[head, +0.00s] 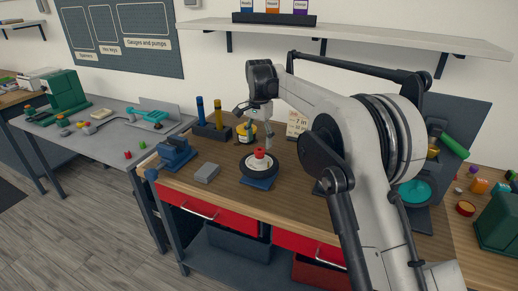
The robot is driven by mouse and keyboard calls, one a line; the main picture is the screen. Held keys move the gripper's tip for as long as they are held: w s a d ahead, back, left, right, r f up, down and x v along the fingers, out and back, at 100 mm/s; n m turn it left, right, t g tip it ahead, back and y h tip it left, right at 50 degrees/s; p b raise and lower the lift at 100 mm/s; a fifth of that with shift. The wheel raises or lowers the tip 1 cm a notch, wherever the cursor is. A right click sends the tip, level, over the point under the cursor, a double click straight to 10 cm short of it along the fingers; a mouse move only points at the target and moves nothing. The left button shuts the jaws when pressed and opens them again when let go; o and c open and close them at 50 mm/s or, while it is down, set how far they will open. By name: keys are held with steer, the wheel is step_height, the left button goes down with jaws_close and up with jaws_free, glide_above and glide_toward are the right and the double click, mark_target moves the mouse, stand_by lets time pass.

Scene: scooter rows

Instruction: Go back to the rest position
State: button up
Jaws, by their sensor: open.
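My gripper (254,128) hangs from my white arm over the wooden workbench (222,157). Its fingers are spread and nothing shows between them. Below it a small black wheel (246,170) with a pale hub and a red piece (259,153) on top lies on a blue base (258,184). The gripper appears above and apart from the wheel, though the exact gap cannot be told. A yellow container (241,131) stands behind the gripper and is partly covered by it.
A blue vise (174,153) and a grey block (206,172) are left of the wheel. Yellow and blue posts (201,111) stand behind. A wall shelf (350,37) runs above the arm. A green tool and teal dish (415,191) are at right, partly behind my arm.

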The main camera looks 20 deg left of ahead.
step_height(320, 180, up, 7)
stand_by(0.3)
steer(key=n+p, duration=0.2)
steer(key=n, duration=1.9)
steer(key=shift+n+p, duration=0.4)
steer(key=shift+a, duration=0.15)
